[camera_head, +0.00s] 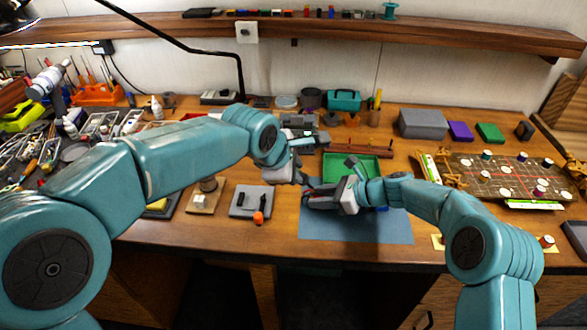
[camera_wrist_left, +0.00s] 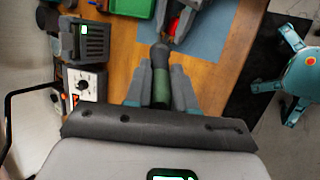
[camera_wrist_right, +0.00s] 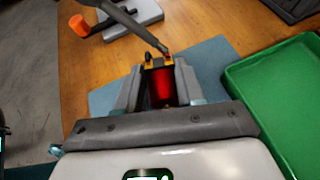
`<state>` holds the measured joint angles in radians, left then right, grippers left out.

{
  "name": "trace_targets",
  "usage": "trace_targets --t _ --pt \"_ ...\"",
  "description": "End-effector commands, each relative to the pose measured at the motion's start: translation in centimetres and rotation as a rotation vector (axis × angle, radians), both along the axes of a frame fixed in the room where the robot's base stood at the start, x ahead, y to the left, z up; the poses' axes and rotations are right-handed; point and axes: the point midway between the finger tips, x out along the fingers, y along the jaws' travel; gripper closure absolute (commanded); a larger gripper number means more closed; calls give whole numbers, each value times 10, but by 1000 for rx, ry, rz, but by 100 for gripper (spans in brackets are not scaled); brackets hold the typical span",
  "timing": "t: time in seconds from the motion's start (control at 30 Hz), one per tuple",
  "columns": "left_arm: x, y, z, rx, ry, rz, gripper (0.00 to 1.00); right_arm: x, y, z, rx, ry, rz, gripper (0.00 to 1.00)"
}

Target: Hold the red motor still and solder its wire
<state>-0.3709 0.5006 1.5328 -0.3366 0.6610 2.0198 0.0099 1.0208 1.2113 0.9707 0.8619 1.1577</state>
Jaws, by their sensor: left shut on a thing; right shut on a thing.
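The red motor (camera_wrist_right: 160,86) is between the fingers of my right gripper (camera_wrist_right: 158,92), which is shut on it. Brass-coloured terminals show at its far end. It also shows as a bit of red in the left wrist view (camera_wrist_left: 174,25). My left gripper (camera_wrist_left: 161,88) is shut on the dark green handle of a soldering iron (camera_wrist_left: 161,76). In the right wrist view a dark rod reaches from the upper left to the motor's terminals; I cannot tell whether it touches. No wire is clearly visible. In the head view my right gripper (camera_head: 324,198) is above the blue mat (camera_head: 355,230).
A green tray (camera_head: 362,164) lies beyond the mat. A grey plate (camera_head: 243,207) with an orange-ended item (camera_head: 258,218) is to the left. A station with a dial (camera_wrist_left: 88,84) stands behind. The racetrack board (camera_head: 500,178) is at the right; the mat's front is free.

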Motion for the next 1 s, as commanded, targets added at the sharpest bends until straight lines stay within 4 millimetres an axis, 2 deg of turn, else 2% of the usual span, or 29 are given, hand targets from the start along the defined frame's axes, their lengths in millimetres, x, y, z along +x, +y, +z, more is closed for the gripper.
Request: trace_targets --t 1.0 --pt "0 0 -8 0 0 0 100 0 0 0 -1 0 0 89"
